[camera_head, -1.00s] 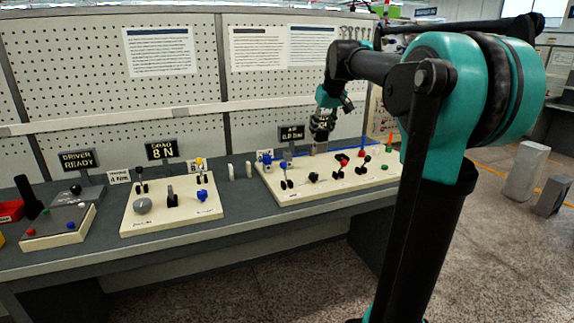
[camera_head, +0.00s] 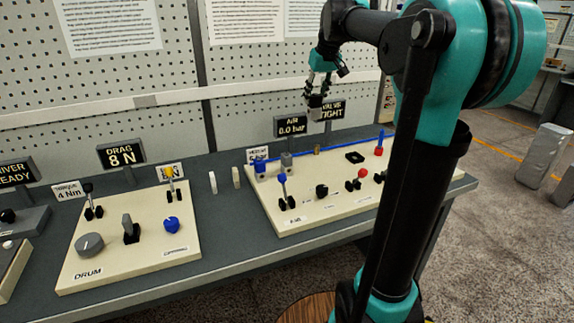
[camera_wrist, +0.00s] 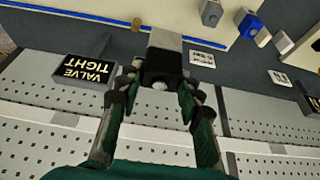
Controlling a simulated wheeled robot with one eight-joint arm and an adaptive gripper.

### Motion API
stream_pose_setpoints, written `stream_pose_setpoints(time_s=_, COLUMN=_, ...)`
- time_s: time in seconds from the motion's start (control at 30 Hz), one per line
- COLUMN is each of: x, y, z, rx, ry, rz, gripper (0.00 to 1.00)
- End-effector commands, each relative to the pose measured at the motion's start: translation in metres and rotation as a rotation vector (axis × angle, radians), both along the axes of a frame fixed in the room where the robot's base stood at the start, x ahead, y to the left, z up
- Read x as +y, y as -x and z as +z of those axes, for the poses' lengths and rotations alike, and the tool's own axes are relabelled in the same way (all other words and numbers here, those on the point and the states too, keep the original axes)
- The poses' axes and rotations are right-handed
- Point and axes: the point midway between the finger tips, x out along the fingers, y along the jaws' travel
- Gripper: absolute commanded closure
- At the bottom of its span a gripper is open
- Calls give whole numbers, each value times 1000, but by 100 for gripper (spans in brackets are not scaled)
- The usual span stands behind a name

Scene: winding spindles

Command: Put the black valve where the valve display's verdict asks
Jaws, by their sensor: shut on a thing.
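My gripper (camera_head: 316,97) is shut on a block with a black upper part and a grey lower part, which I take for the black valve (camera_head: 315,113). In the wrist view my gripper (camera_wrist: 160,86) has its fingers on either side of the black part, and the grey end of the valve (camera_wrist: 165,41) points away from me. The valve is held in the air above the back of the right-hand panel (camera_head: 350,201). The valve display (camera_head: 332,110) reads "VALVE TIGHT" and is partly covered in the head view; it reads clearly in the wrist view (camera_wrist: 85,72).
The panel bears a blue block (camera_head: 260,168), a grey block (camera_head: 287,160), a black square frame (camera_head: 355,157), a brass stub (camera_head: 317,150), a blue pipe and several levers. An air display (camera_head: 291,125) reads "0.0 bar". Two pale posts (camera_head: 237,177) stand left of the panel.

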Motion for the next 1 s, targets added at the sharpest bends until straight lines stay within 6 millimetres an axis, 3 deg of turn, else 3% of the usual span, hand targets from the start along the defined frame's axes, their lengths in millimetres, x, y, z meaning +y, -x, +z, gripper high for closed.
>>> stream_pose_setpoints(time_s=0.17, x=0, y=0, z=-21, rx=0, ry=0, rz=0, gripper=97)
stream_pose_setpoints(time_s=0.7, x=0, y=0, z=-145, rx=0, ry=0, rz=0, gripper=97)
stream_pose_setpoints(time_s=1.0, x=0, y=0, z=-173, rx=0, ry=0, rz=0, gripper=97)
